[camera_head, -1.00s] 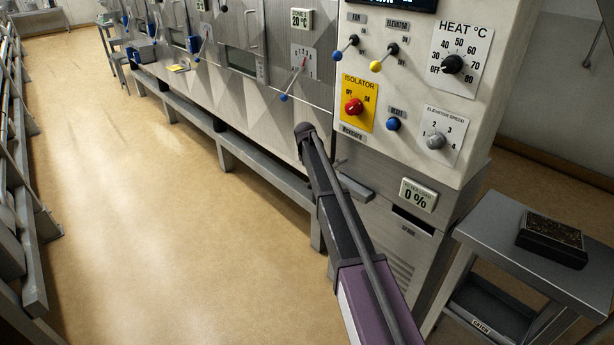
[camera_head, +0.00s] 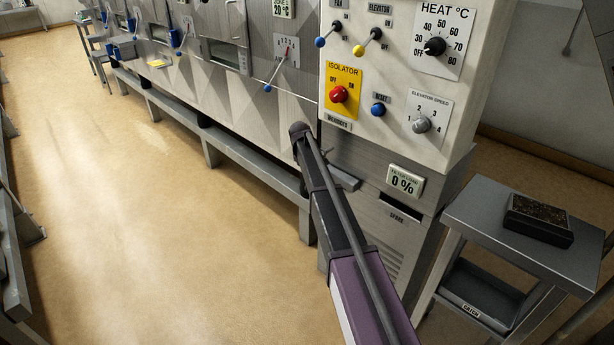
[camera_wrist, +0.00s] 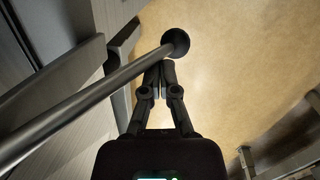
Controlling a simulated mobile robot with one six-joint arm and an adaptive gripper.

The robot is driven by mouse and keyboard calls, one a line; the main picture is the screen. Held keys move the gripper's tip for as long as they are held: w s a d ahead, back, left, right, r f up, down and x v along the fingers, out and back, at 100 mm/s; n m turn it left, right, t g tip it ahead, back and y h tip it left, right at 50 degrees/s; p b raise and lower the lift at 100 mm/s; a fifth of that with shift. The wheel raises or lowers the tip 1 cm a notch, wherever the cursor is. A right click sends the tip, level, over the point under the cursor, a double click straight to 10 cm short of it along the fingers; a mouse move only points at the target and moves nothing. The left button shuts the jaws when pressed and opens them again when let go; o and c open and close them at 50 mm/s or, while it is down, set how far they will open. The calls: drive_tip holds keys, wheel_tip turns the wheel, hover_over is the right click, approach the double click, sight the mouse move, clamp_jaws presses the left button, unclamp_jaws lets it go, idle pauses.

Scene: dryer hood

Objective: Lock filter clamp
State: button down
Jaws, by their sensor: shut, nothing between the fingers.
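My gripper (camera_wrist: 160,76) is shut and empty in the wrist view, pointing down over the floor. A long grey bar (camera_wrist: 95,92) with a dark round end (camera_wrist: 175,42) crosses just in front of the fingers in that view. I cannot tell whether this bar is the filter clamp, or whether the fingers touch it. In the head view no filter clamp is plain to see. The lower cabinet (camera_head: 345,160) has a filter load display (camera_head: 404,182) reading 0 % and a dark slot (camera_head: 400,211) below it. My arm crosses in front of this cabinet.
A control panel (camera_head: 390,75) with knobs and levers is above the cabinet. A grey side table (camera_head: 480,225) at the right bears a black tray (camera_head: 540,221) with dark contents. A low rail (camera_head: 240,160) runs along the machine. Open floor (camera_head: 150,240) lies at the left.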

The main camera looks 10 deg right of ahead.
idle(0.3)
drive_tip(key=w+a+r+p, duration=0.6)
drive_tip(key=a+r+p, duration=0.1)
drive_tip(key=r+p, duration=0.1)
drive_tip(key=shift+w+r+p, duration=0.35)
idle(0.6)
drive_tip(key=shift+a, duration=0.1)
